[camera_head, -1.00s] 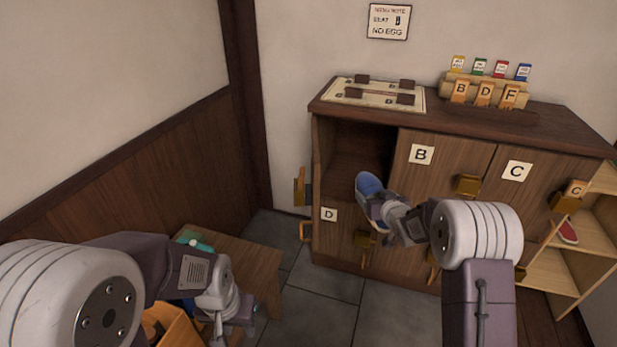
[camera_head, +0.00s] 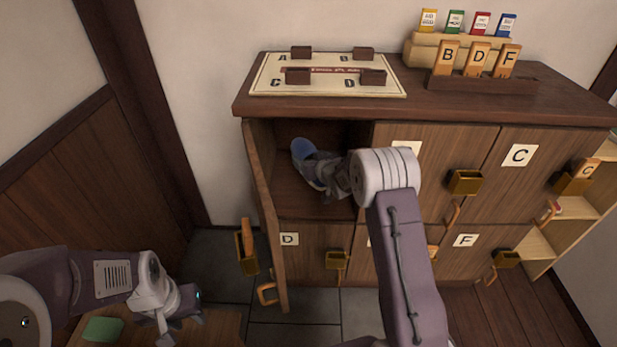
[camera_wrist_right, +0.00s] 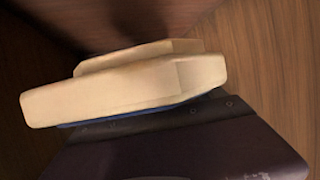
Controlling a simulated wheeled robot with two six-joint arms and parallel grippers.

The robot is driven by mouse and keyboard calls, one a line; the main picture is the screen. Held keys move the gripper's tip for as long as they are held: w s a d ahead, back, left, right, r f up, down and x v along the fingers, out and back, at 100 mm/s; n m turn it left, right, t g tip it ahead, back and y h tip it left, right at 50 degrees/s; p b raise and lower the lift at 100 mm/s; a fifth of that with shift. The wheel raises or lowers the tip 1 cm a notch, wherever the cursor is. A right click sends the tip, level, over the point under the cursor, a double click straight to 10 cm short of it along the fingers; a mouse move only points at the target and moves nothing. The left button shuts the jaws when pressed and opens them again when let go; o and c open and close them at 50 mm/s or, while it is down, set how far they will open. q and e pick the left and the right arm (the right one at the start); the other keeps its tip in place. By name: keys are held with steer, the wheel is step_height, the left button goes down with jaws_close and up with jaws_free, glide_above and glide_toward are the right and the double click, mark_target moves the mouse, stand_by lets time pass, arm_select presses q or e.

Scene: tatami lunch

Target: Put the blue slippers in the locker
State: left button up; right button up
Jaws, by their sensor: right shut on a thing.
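A blue slipper (camera_head: 303,150) is in my right gripper (camera_head: 315,172), inside the open upper-left compartment of the wooden locker (camera_head: 435,190). In the right wrist view, the slipper's beige sole (camera_wrist_right: 130,88) faces the camera, with a thin blue edge showing and brown wood walls around it. The right gripper is shut on it; the arm covers part of the compartment's opening. The open compartment door (camera_head: 265,220) is seen nearly edge-on at the left. My left gripper (camera_head: 185,308) is low at the left, away from the locker; its fingers are unclear. I see only one blue slipper.
The other locker doors, such as B, C, D and F, are closed, with brass tag boxes (camera_head: 465,182) sticking out. A board (camera_head: 325,75) and a tag rack (camera_head: 480,85) stand on top. Open shelves (camera_head: 565,225) are at the right. A low wooden table is at the lower left.

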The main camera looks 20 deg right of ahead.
step_height(320, 180, down, 5)
steer(key=shift+w+f+b, duration=0.15)
steer(key=shift+b, duration=0.7)
step_height(320, 180, down, 4)
steer(key=shift+r+b, duration=0.1)
steer(key=shift+b, duration=0.8)
steer(key=shift+r, duration=0.2)
steer(key=o, duration=1.1)
steer(key=shift+f, duration=0.2)
steer(key=o, duration=0.4)
steer(key=shift+r, duration=0.1)
